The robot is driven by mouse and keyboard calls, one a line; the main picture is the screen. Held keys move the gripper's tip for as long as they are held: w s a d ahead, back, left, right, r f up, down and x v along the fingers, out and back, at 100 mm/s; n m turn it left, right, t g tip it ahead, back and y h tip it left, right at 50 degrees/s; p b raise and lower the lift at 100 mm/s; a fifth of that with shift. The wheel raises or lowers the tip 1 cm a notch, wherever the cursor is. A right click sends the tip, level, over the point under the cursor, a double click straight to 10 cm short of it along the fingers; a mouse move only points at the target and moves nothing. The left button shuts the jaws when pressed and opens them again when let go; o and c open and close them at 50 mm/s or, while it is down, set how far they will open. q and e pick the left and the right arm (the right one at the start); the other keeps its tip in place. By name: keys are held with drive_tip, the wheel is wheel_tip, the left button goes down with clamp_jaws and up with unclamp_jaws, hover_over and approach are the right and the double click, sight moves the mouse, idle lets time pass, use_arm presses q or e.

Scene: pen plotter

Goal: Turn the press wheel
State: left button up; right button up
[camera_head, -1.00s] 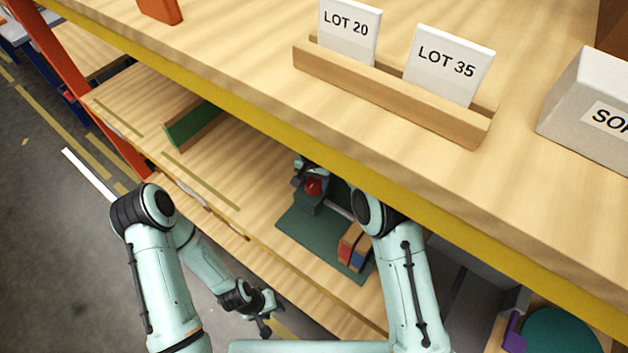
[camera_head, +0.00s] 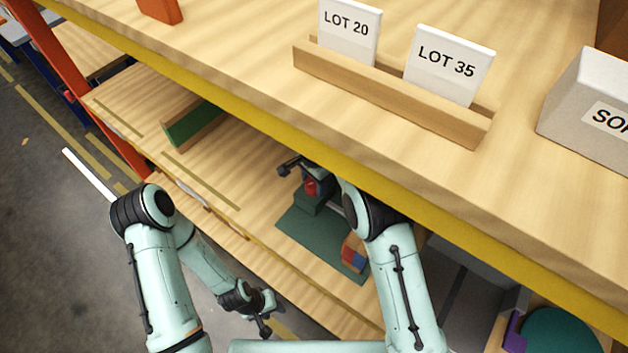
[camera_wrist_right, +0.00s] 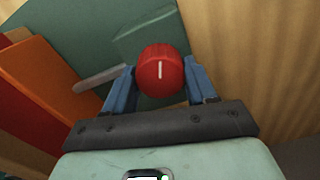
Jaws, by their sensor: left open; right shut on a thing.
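The red press wheel (camera_wrist_right: 160,72) is a round red knob with a short white mark, which points nearly straight up in the right wrist view. It also shows small in the head view (camera_head: 311,187), on the dark green press on the lower shelf, partly hidden by my right arm. My right gripper (camera_wrist_right: 161,78) is shut on the wheel, with one blue finger on each side of it. My left gripper (camera_head: 266,311) is open and empty, low in front of the lower shelf and well apart from the press.
A dark green base plate (camera_head: 315,244) lies under the press, with red, blue and orange blocks (camera_head: 354,254) on it. The upper shelf's yellow edge (camera_head: 262,122) hangs close above my right arm. A green panel in a wooden rack (camera_head: 190,129) stands to the left.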

idle(0.3)
drive_tip(key=o, duration=1.1)
drive_tip(key=shift+c, duration=0.2)
wheel_tip(320, 180, up, 8)
drive_tip(key=shift+f, duration=0.2)
